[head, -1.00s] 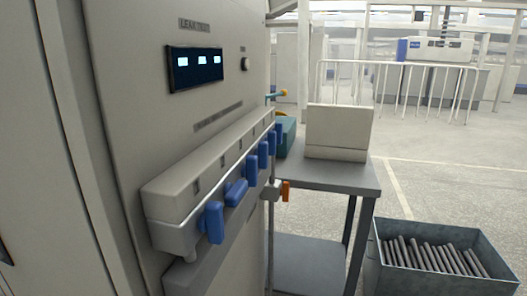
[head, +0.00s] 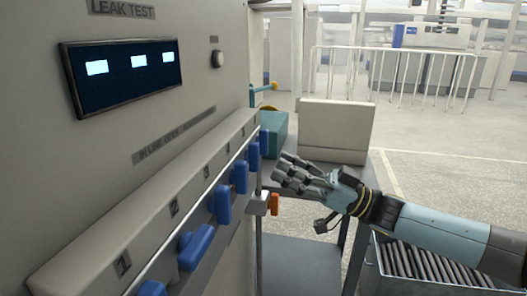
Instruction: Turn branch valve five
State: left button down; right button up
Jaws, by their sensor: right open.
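A row of several blue valve handles runs along a pale manifold (head: 150,225) on the leak test panel. The handle that I take for branch valve five (head: 254,157) is near the far end, small and close to its neighbours; its number is too small to read. The second handle from the near end (head: 195,246) is tilted, while the others hang roughly upright. My right gripper (head: 292,176) is open and empty, to the right of the far handles and apart from them in the picture. My left gripper is not in view.
An orange-handled valve (head: 274,203) sticks out below the manifold's far end. A grey side table (head: 385,176) holds a pale box (head: 335,130) and a teal object (head: 273,134). A metal bin (head: 385,285) of rods stands under my right arm. A display (head: 125,72) is above the manifold.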

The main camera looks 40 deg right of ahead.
aim_at(259, 153)
jog(key=x, duration=0.5)
jog(key=shift+w+a+p, duration=0.1)
jog(key=shift+p, duration=0.2)
grip_shut()
